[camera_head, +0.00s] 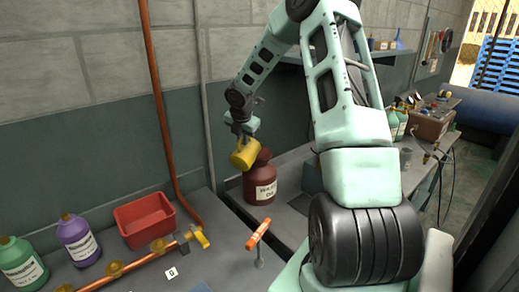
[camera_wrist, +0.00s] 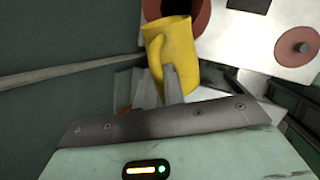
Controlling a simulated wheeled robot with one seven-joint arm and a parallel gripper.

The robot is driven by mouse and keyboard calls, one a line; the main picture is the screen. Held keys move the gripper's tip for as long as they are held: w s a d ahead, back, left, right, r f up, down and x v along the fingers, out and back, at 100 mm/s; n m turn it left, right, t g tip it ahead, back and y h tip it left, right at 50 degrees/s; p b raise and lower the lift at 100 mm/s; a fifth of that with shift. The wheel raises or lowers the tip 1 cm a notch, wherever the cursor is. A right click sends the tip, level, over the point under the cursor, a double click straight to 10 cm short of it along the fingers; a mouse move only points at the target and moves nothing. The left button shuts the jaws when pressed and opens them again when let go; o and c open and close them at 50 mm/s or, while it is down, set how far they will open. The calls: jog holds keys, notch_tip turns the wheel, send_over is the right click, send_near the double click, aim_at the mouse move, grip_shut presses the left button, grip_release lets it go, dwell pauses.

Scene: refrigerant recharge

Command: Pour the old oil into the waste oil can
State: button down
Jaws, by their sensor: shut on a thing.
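My gripper (camera_head: 241,137) is shut on a yellow mug (camera_head: 243,155) and holds it tilted, close beside the top of the waste oil can (camera_head: 261,180). The can is dark red with a pale label and stands upright by the wall. In the wrist view, my fingers (camera_wrist: 172,82) grip the yellow mug (camera_wrist: 178,60) near its handle. The mug's rim is near a dark round opening with a red rim (camera_wrist: 207,18). The mug's inside is hidden, and I see no oil stream.
A red tray (camera_head: 145,219), a purple bottle (camera_head: 79,240) and a green bottle (camera_head: 21,262) stand at the left. An orange-handled valve (camera_head: 258,234) and a copper pipe (camera_head: 130,267) are in front. A second bench with gear (camera_head: 430,123) is at the right.

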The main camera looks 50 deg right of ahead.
jog(key=shift+d+r+p, duration=0.1)
jog(key=shift+r+p, duration=0.2)
jog(key=shift+p, duration=0.15)
jog(key=d+p, duration=0.1)
jog(key=p, duration=0.2)
jog(key=d+r+y+p, duration=0.1)
jog(key=p, duration=0.3)
jog(key=d+p, duration=0.1)
jog(key=p, duration=0.3)
jog(key=shift+w+r+y, duration=0.15)
jog(key=shift+r+y, duration=0.1)
jog(key=shift+y, duration=0.15)
jog(key=shift+d+y+p, duration=0.3)
jog(key=shift+p, duration=0.75)
jog(key=shift+f, duration=0.25)
jog(key=shift+d, duration=0.1)
jog(key=shift+p, duration=0.35)
jog(key=shift+w+d+r+m+g+y, duration=0.15)
jog(key=shift+d+r+m+y, duration=0.1)
jog(key=shift+d+y, duration=0.45)
jog(key=shift+d+r+m+g+y, duration=0.15)
jog(key=shift+d+r+y, duration=0.1)
jog(key=shift+d+y, duration=0.45)
jog(key=shift+d+r+y, duration=0.1)
jog(key=shift+d+y, duration=0.35)
jog(key=shift+y, duration=0.05)
